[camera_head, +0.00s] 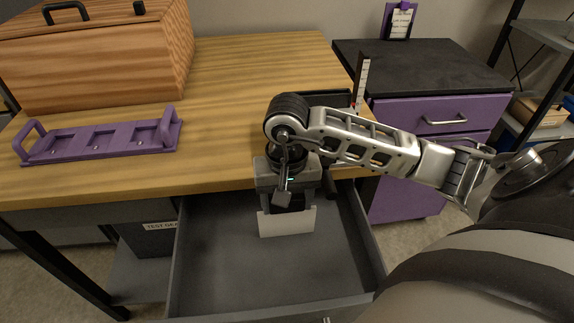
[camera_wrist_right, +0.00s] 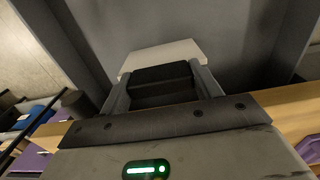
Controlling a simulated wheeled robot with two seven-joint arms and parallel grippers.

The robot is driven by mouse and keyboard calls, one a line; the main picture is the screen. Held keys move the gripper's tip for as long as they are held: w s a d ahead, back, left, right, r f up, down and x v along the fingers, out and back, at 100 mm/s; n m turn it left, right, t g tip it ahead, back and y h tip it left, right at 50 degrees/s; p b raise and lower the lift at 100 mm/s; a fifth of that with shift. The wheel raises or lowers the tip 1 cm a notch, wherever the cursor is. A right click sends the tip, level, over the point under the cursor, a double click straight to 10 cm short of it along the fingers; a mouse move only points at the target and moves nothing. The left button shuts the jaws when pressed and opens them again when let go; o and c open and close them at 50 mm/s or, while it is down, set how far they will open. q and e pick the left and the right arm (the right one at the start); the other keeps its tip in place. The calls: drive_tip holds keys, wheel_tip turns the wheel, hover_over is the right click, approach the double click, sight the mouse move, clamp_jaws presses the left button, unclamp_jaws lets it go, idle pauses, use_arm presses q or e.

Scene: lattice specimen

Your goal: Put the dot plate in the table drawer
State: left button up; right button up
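The dot plate (camera_head: 286,222) is a small flat white piece at the tips of my right gripper (camera_head: 287,204), which points down over the open table drawer (camera_head: 215,262). The plate also shows beyond the fingers in the right wrist view (camera_wrist_right: 163,57). The right gripper appears shut on it. No dots show on the visible face. The plate seems to hang above the drawer floor, inside the drawer's outline; its exact height is hard to tell. The drawer is grey, pulled out and otherwise looks empty. My left gripper is not in view.
The wooden table (camera_head: 235,75) carries a purple rack (camera_head: 100,140) and a wooden box (camera_head: 95,60) on the left. A purple cabinet (camera_head: 436,112) with a black top stands at the right. The drawer's side walls are close around the gripper's work area.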

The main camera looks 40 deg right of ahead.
drive_tip(key=o, duration=0.4)
drive_tip(key=shift+r, duration=6.2)
